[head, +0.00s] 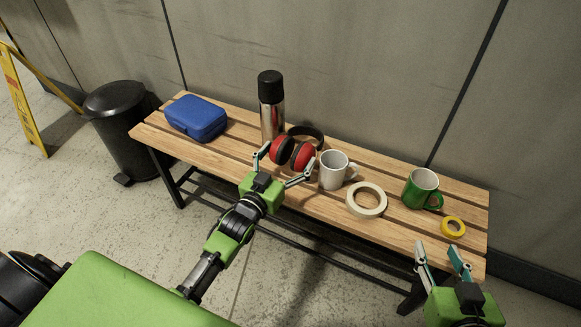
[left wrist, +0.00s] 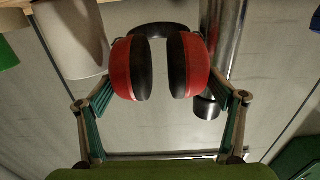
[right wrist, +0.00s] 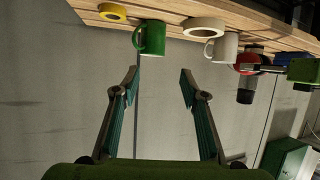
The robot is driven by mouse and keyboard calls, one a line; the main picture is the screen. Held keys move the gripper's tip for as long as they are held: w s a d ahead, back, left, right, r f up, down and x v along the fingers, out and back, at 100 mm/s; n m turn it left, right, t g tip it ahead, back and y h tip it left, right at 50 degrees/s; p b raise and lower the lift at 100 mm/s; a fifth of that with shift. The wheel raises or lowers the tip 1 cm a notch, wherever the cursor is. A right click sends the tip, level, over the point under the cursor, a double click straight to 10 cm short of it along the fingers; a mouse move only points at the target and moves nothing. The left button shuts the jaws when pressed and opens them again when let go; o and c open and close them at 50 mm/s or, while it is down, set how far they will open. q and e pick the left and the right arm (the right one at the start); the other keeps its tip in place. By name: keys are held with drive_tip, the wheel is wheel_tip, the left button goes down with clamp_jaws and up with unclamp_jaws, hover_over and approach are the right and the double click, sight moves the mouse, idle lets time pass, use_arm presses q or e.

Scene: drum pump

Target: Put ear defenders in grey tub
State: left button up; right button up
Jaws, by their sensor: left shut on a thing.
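The ear defenders (head: 281,150), with red and black cups and a dark headband, are on the slatted wooden bench just in front of the steel flask. My left gripper (head: 287,162) is shut on them, one finger at each side of the cups. The left wrist view shows the red cups (left wrist: 122,72) between the fingers (left wrist: 160,92). I cannot tell whether they still touch the bench. My right gripper (head: 441,254) is open and empty off the bench's front right edge; its spread fingers show in the right wrist view (right wrist: 159,78). No grey tub shows in any view.
On the bench (head: 330,204) stand a blue case (head: 195,118), steel flask (head: 271,105), white mug (head: 333,172), cream tape roll (head: 366,211), green mug (head: 418,188) and yellow tape roll (head: 443,231). The white mug is close right of my left gripper. A black pedal bin (head: 120,130) stands left.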

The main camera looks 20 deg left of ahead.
use_arm(q)
drive_tip(key=f+b, duration=0.1)
drive_tip(key=f, duration=0.1)
drive_tip(key=w+f+b, duration=0.1)
drive_tip(key=f, duration=0.1)
drive_tip(key=shift+w+f, duration=0.2)
drive_tip(key=shift+f, duration=0.1)
use_arm(e)
wheel_tip(320, 180, up, 11)
drive_tip(key=w+a+t+y, duration=0.1)
drive_tip(key=w+a+t, duration=0.1)
drive_tip(key=t, duration=0.3)
drive_tip(key=shift+w+t+y, duration=0.25)
drive_tip(key=shift+t+y, duration=0.15)
use_arm(q)
drive_tip(key=shift+f, duration=0.1)
use_arm(e)
drive_tip(key=shift+r, duration=0.2)
use_arm(q)
drive_tip(key=o, duration=1)
drive_tip(key=shift+o, duration=0.9)
use_arm(e)
drive_tip(key=shift+r, duration=0.1)
